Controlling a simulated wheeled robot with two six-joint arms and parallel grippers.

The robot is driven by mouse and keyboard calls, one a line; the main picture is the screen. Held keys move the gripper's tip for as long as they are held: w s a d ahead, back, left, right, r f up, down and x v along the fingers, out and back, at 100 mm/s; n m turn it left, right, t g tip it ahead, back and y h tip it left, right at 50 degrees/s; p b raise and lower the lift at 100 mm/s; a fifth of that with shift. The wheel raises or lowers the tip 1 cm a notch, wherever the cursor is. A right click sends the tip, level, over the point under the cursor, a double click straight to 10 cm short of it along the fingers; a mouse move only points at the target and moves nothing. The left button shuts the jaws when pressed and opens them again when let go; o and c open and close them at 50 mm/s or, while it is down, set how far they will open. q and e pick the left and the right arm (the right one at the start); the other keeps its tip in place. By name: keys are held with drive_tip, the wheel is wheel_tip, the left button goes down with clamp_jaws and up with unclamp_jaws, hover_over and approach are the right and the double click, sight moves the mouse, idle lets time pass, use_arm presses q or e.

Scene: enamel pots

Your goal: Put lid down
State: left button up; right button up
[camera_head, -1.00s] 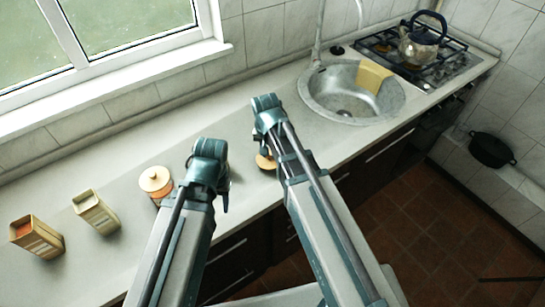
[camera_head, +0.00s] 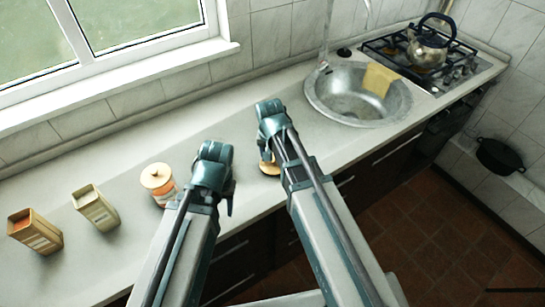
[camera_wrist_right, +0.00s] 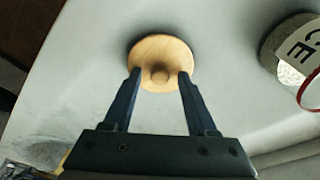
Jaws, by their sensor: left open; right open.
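A round wooden lid (camera_head: 269,168) with a knob lies on the countertop near its front edge, below my right gripper (camera_head: 267,152). In the right wrist view, the lid (camera_wrist_right: 160,52) lies knob up. My right gripper (camera_wrist_right: 160,78) is open there, with its fingertips apart on either side of the knob. I cannot tell whether they touch the lid.
Two open tins (camera_head: 96,208) (camera_head: 36,232) stand further left. A sink (camera_head: 357,95) and a stove with a kettle (camera_head: 428,45) are at the right. The counter (camera_head: 200,135) behind my grippers is clear.

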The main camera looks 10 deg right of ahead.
sight(271, 168)
wheel_tip(271, 168, up, 12)
drive_tip(key=s+p, duration=0.2)
drive_tip(key=p, duration=1)
use_arm(q)
wheel_tip(271, 168, up, 12)
use_arm(e)
drive_tip(key=s+a+n+g, duration=0.1)
drive_tip(key=s+a+n, duration=0.2)
drive_tip(key=s, duration=0.3)
drive_tip(key=s+a+n, duration=0.2)
drive_tip(key=s+n, duration=0.3)
drive_tip(key=s, duration=0.2)
drive_tip(key=shift+s+a+g, duration=0.3)
drive_tip(key=shift+a+g, duration=0.1)
